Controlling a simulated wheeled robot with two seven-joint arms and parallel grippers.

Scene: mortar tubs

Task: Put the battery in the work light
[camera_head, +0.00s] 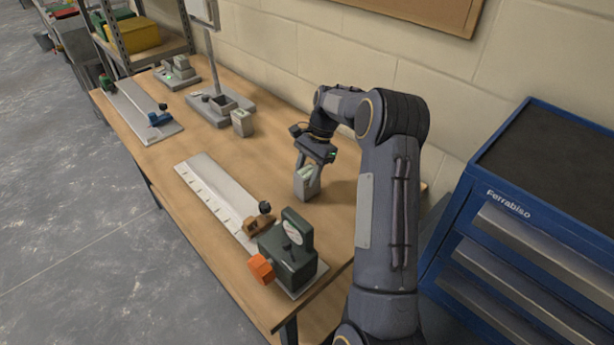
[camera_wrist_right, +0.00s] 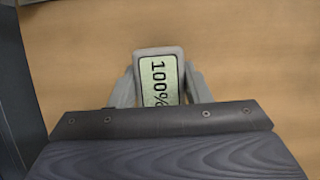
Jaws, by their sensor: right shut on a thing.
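My right gripper (camera_head: 308,172) is shut on a grey battery (camera_head: 304,188) over the right part of the bench. In the right wrist view the battery (camera_wrist_right: 158,68) shows a pale green display reading 100%, with a finger of my right gripper (camera_wrist_right: 159,82) on each side. I cannot tell whether the battery touches the bench top. The work light (camera_head: 220,109) stands farther back on the left, with a grey base, a thin pole and a head cut off by the top edge. My left gripper is out of view.
A grey unit with a green light (camera_head: 179,74) sits at the far end of the bench (camera_head: 150,190). A ruled metal plate (camera_head: 215,195) and a dark green device with an orange knob (camera_head: 287,248) lie nearer. A blue drawer cabinet (camera_head: 540,200) stands right.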

